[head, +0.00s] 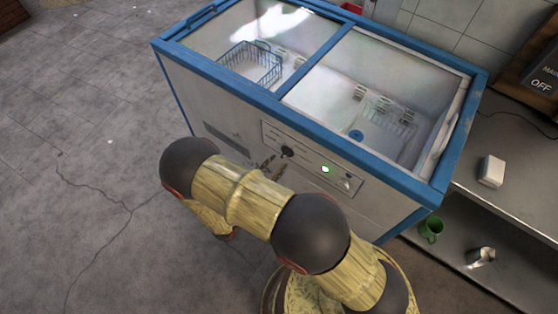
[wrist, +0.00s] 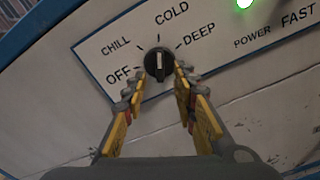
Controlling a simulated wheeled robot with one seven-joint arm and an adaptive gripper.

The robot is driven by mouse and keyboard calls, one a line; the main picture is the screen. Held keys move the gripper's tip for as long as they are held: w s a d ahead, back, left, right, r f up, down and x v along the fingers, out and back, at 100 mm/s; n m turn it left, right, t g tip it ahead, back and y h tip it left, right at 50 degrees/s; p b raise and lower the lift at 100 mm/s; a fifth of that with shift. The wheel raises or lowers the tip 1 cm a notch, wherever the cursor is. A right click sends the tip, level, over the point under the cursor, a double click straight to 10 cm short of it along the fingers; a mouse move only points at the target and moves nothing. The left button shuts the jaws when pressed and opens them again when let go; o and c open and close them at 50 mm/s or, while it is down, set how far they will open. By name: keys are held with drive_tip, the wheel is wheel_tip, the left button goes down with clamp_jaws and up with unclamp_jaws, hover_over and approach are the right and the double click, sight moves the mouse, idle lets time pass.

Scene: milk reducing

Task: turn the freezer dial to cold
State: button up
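The freezer dial (wrist: 159,63) is a black round knob with a white line, on the white label panel (head: 313,160) on the freezer's front. In the wrist view the white line stands about upright, pointing toward the COLD side; I cannot tell exactly which tick it meets. OFF and CHILL are left of the dial, DEEP right. My gripper (wrist: 162,76) is open, its two yellow-padded fingers pointing at the dial, one tip near each lower side. In the head view the dial (head: 287,152) shows just beyond the fingertips (head: 272,166). Contact is not clear.
The blue-rimmed chest freezer (head: 317,80) has glass lids and a wire basket (head: 250,64) inside. A green light (wrist: 244,3) glows right of the dial. The floor at left is clear.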

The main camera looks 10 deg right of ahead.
drive_tip(key=v, duration=0.9)
idle(0.3)
drive_tip(key=s+d+f+g+h, duration=0.1)
drive_tip(key=s+d+f+g, duration=0.25)
drive_tip(key=s+d, duration=0.2)
drive_tip(key=s+d+r+m+g+y, duration=0.1)
drive_tip(key=s+r+m+g+y, duration=0.2)
drive_tip(key=s+r+m+g, duration=0.45)
wheel_tip(320, 180, up, 18)
drive_tip(key=w+d+m+g+y, duration=0.2)
drive_tip(key=m+y, duration=0.7)
drive_tip(key=y, duration=0.1)
drive_tip(key=d+r+m+t, duration=0.5)
drive_tip(key=d+r, duration=0.5)
drive_tip(key=r, duration=0.4)
drive_tip(key=shift+s+d+t+y, duration=0.3)
drive_tip(key=shift+s+t+y, duration=0.1)
